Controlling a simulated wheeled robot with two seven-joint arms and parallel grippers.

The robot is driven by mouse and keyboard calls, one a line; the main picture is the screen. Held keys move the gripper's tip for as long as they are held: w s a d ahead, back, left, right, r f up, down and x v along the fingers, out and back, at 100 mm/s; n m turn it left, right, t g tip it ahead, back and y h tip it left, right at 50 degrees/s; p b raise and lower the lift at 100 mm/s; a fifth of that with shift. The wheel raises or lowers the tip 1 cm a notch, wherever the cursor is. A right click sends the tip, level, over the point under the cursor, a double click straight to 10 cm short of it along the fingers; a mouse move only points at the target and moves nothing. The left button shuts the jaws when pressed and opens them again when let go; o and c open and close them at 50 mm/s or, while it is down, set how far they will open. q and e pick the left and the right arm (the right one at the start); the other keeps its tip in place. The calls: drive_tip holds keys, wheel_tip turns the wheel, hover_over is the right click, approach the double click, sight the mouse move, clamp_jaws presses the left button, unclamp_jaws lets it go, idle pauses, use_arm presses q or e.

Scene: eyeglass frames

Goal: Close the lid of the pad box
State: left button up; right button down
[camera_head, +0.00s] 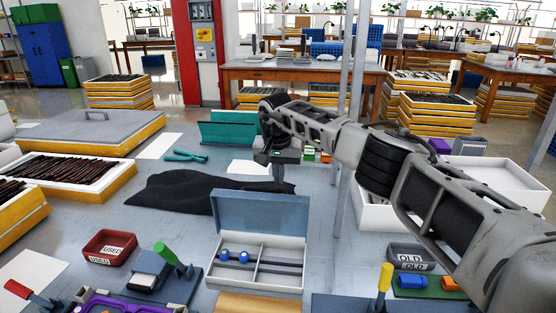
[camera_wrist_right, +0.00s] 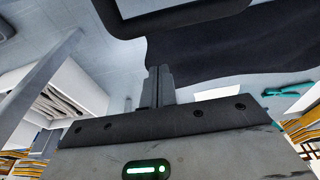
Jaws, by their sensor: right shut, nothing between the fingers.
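The pad box (camera_head: 258,262) is a white two-compartment box with blue round pads inside, at the lower middle of the head view. Its blue-grey lid (camera_head: 262,213) stands open and upright along the far edge. My right gripper (camera_head: 277,178) hangs beyond the lid, apart from it, over the floor-coloured work surface near a black cloth. Its fingers show together and empty in the right wrist view (camera_wrist_right: 158,85). The box cannot be made out in the right wrist view. My left gripper is not in view.
The black cloth (camera_head: 185,191) lies left of the gripper, and a teal holder (camera_head: 228,132) stands behind. A grey post (camera_head: 340,170) rises to the right. Red USED (camera_head: 110,246) and grey OLD (camera_head: 412,257) trays flank the box, as do upright tools with green (camera_head: 165,253) and yellow (camera_head: 385,278) handles.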

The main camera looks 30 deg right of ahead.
sight(263, 210)
drive_tip(key=shift+s+a+r+p, duration=0.2)
drive_tip(key=shift+s+a+p, duration=0.1)
drive_tip(key=shift+s+a, duration=0.4)
drive_tip(key=shift+s+a+r+p, duration=0.25)
drive_tip(key=shift+s+a, duration=0.25)
drive_tip(key=shift+s, duration=0.3)
drive_tip(key=shift+s+a, duration=0.1)
drive_tip(key=shift+a, duration=0.05)
